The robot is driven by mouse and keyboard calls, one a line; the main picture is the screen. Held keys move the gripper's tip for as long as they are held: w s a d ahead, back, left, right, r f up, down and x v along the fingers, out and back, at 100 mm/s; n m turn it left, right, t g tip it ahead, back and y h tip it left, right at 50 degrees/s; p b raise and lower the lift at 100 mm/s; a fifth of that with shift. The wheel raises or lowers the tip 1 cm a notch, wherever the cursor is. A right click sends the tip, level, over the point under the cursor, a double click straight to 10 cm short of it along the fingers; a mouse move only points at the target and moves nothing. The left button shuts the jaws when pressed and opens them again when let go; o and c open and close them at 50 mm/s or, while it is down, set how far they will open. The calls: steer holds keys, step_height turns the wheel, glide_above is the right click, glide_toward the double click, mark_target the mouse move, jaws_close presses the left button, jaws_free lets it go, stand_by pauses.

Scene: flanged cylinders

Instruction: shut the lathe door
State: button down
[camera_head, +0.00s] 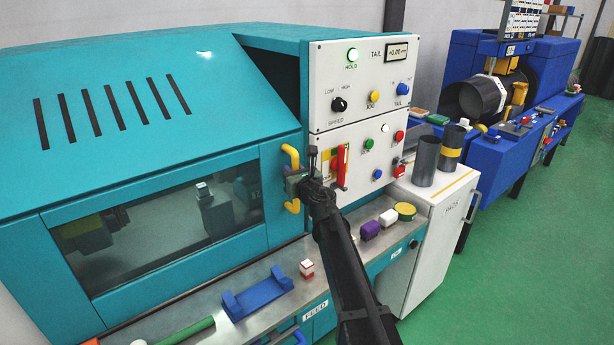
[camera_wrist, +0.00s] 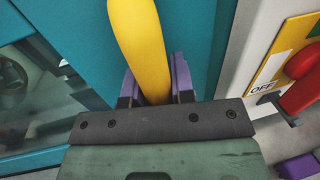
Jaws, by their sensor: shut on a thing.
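The lathe door (camera_head: 275,205) is teal with a wide window (camera_head: 150,225), on the front of the lathe in the head view. Its right edge stands close beside the white control panel. The yellow door handle (camera_head: 291,157) is upright near that edge; it also shows in the wrist view (camera_wrist: 137,40). My gripper (camera_head: 294,184) is shut on the handle's middle, and its purple-grey fingers sit on either side of the bar in the wrist view (camera_wrist: 157,85). The gripped part is partly hidden. I cannot tell whether the door is fully shut.
The control panel (camera_head: 335,120) is just right of my gripper, with a red lever (camera_head: 341,165) very near. On the ledge below are a blue cradle (camera_head: 257,297), a red-white block (camera_head: 306,269) and a purple block (camera_head: 370,230). A white cabinet (camera_head: 440,215) stands at the right.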

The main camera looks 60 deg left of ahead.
steer(key=shift+w, duration=0.25)
steer(key=c, duration=1)
jaws_free()
steer(key=shift+s+a, duration=0.1)
steer(key=shift+s, duration=0.15)
steer(key=shift+o, duration=0.2)
steer(key=d, duration=1.1)
steer(key=shift+w, duration=0.15)
steer(key=shift+a, duration=0.1)
